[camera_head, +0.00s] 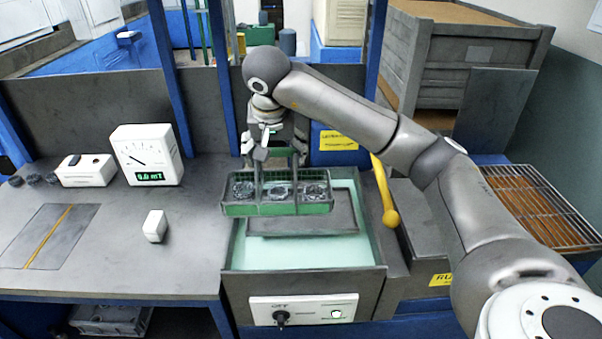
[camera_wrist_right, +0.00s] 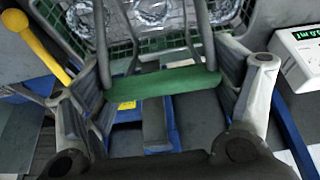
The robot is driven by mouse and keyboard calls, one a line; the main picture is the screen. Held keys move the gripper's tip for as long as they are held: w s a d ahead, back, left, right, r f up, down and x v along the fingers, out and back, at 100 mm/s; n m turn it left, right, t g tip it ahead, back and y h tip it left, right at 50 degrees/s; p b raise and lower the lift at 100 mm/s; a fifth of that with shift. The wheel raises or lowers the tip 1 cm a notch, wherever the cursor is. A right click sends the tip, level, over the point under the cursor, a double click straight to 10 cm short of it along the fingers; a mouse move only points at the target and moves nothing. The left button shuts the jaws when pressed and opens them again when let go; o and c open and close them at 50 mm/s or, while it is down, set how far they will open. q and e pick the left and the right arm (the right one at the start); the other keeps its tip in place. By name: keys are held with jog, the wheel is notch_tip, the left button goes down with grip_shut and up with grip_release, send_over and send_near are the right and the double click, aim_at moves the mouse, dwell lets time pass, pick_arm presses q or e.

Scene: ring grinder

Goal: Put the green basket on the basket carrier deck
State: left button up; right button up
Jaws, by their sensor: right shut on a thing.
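A dark grey flat plate (camera_head: 335,222), which looks like the carrier deck, sits in the bath just below and in front of the basket. I cannot tell the gap between them. My left gripper is out of view.
The bath tank (camera_head: 375,255) holds pale green liquid, with a control panel (camera_head: 302,309) in front. A yellow handle (camera_head: 385,190) stands close on its right. A gauge (camera_head: 147,155) and a small white block (camera_head: 155,226) are on the left bench. A wire rack (camera_head: 540,205) is far right.

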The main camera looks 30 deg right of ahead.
aim_at(301, 172)
jog(key=w+d+f+p, duration=0.1)
jog(key=d+f, duration=0.2)
jog(key=w+d+f+p, duration=0.1)
jog(key=d+f+p, duration=0.1)
jog(key=f, duration=0.2)
jog(key=w+d+f+p, duration=0.1)
jog(key=d+f+p, duration=0.1)
jog(key=d+f, duration=0.1)
jog(key=shift+d+f, duration=0.15)
jog(key=shift+d, duration=0.15)
jog(key=shift+w+f, duration=0.1)
jog(key=shift+f, duration=0.1)
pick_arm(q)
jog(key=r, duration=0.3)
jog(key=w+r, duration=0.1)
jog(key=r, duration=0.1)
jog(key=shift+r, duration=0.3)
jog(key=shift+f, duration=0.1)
pick_arm(e)
jog(key=shift+f, duration=0.15)
jog(key=o, duration=1.5)
